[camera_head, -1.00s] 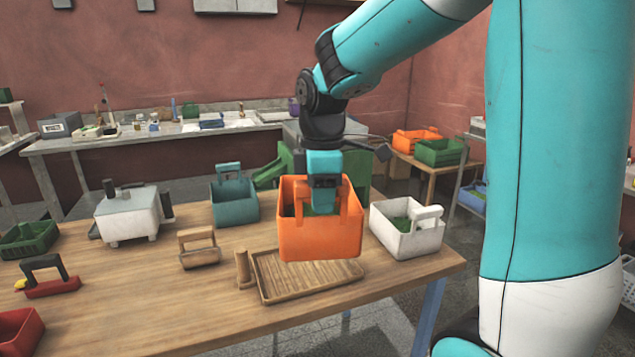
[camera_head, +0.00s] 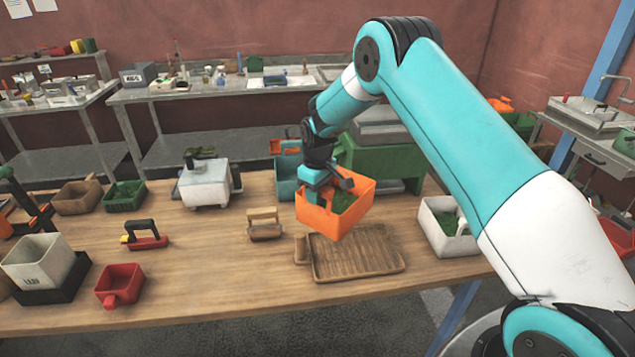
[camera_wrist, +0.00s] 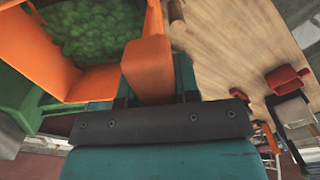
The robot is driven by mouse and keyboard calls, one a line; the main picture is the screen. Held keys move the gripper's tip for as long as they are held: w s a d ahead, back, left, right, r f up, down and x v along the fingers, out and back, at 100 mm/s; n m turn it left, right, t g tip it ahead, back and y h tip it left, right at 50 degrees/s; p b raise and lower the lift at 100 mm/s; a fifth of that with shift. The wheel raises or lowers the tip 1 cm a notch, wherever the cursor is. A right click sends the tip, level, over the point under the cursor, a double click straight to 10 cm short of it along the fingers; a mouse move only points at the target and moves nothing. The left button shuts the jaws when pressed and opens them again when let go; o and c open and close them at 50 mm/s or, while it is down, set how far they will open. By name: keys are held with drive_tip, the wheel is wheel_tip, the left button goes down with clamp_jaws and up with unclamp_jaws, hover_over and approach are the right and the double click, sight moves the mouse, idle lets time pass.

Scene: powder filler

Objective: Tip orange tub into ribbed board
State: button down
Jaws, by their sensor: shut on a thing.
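The orange tub (camera_head: 350,216) holds green lumpy material (camera_head: 343,201). It hangs in the air over the back part of the ribbed board and is tilted. My gripper (camera_head: 322,190) is shut on the tub's handle at its left side. In the wrist view the orange handle (camera_wrist: 148,70) runs between my jaws, and the green contents (camera_wrist: 95,28) still fill the tub. The ribbed board (camera_head: 358,264) is a shallow brown wooden tray lying on the table. The part of it that shows is empty; its back edge is partly hidden by the tub.
A white tub (camera_head: 440,240) with green contents stands right of the board. A wooden-handled block (camera_head: 264,230) stands to the left, and a teal tub (camera_head: 287,172) and green machine (camera_head: 395,165) behind. The table front (camera_head: 220,285) is clear.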

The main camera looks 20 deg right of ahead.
sight(332, 190)
drive_tip(key=s+t, duration=0.1)
drive_tip(key=d+r+t+y, duration=0.1)
drive_tip(key=t, duration=0.1)
drive_tip(key=shift+s+r+y, duration=0.15)
drive_tip(key=shift+s+y, duration=0.15)
drive_tip(key=shift+s, duration=0.1)
drive_tip(key=shift+s+d+r+t+y+b, duration=0.15)
drive_tip(key=shift+s+t+y+b, duration=0.15)
drive_tip(key=shift+t+b, duration=0.3)
drive_tip(key=shift+s+d+t+y+b, duration=0.2)
drive_tip(key=shift+t+y+b, duration=0.1)
drive_tip(key=shift+t+b, duration=0.25)
drive_tip(key=shift+s+t+b, duration=0.25)
drive_tip(key=shift+b, duration=0.5)
drive_tip(key=s+t+b, duration=0.1)
drive_tip(key=b, duration=0.2)
drive_tip(key=d+f+t+y+b, duration=0.1)
drive_tip(key=b, duration=0.2)
drive_tip(key=s+t+y+b, duration=0.1)
drive_tip(key=b, duration=0.2)
drive_tip(key=shift+s+d+f+t, duration=0.25)
drive_tip(key=shift+s+t, duration=0.1)
drive_tip(key=shift+t, duration=0.05)
drive_tip(key=shift+s+d+f+y+b, duration=0.15)
drive_tip(key=shift+y+b, duration=0.15)
drive_tip(key=shift+b, duration=0.5)
